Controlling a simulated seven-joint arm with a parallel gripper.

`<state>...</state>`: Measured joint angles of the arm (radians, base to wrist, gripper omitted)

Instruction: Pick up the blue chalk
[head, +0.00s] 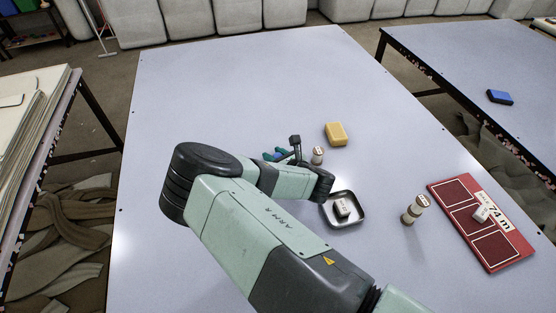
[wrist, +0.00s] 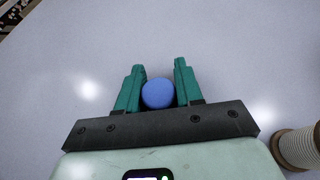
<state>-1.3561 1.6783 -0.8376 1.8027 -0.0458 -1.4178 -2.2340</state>
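The blue chalk shows in the wrist view (wrist: 158,95) as a rounded blue piece between the two teal fingers of my gripper (wrist: 160,75). It lies close to the left finger, and a narrow gap shows at the right finger. The fingers are apart. In the head view my gripper (head: 276,156) is low over the left-middle of the table, with a bit of blue at its fingers. My arm and gripper partly hide that spot. I cannot tell whether the chalk is touched.
Right of my gripper are a small whitish spool (head: 318,155), a yellow block (head: 336,134), a metal tray (head: 355,223) holding a white block, a larger spool (head: 413,209) and a red board (head: 488,245). A blue box (head: 499,97) is on another table. The table's far part is clear.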

